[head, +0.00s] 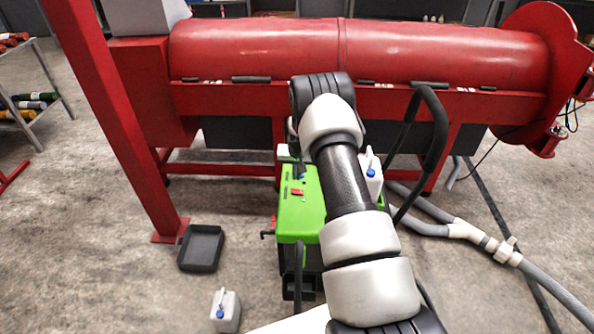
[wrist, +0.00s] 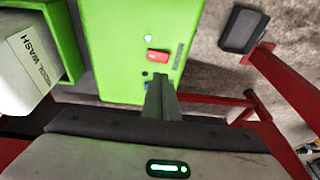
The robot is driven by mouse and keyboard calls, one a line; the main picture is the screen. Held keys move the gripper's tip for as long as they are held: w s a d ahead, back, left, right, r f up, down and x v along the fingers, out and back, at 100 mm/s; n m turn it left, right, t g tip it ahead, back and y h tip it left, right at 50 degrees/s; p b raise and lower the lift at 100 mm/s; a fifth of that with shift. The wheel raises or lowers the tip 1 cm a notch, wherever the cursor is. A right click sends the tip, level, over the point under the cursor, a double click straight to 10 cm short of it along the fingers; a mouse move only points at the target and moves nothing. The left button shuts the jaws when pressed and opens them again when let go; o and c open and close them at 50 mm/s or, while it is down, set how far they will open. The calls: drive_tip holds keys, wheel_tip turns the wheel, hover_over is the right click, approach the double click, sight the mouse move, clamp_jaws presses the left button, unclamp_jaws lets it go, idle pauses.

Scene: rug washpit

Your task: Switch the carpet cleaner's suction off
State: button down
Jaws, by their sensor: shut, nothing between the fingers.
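The carpet cleaner is a green box (head: 297,222) standing in the middle of the floor in the head view; its green top panel (wrist: 112,28) fills much of the wrist view. On the panel is a red rocker switch (wrist: 157,56), which also shows in the head view (head: 297,192). Beside it are a white round spot (wrist: 148,38), a small dark control (wrist: 145,73) and lettering too small to read. My gripper (wrist: 160,82) is shut and empty, its fingertips over the panel close to the red switch. I cannot tell whether they touch the panel.
A white jug labelled "WASH" (wrist: 28,65) sits at the machine's side. A large red cylinder machine (head: 250,50) stands behind. A black tray (head: 201,248) and a white canister (head: 225,312) lie on the floor to the left. A grey hose (head: 430,208) runs right.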

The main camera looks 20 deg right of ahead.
sight(294, 191)
drive_tip(key=x, duration=0.2)
drive_tip(key=b+x, duration=0.1)
drive_tip(key=x, duration=0.1)
drive_tip(key=s+x, duration=0.1)
drive_tip(key=x, duration=0.2)
drive_tip(key=shift+w+a+f, duration=0.1)
drive_tip(key=shift+a+f, duration=0.15)
drive_tip(key=shift+a, duration=0.15)
drive_tip(key=shift+a+f+b, duration=0.15)
drive_tip(key=shift+f+b, duration=0.4)
drive_tip(key=shift+b, duration=0.45)
drive_tip(key=shift+r, duration=0.25)
drive_tip(key=shift+a+f, duration=0.1)
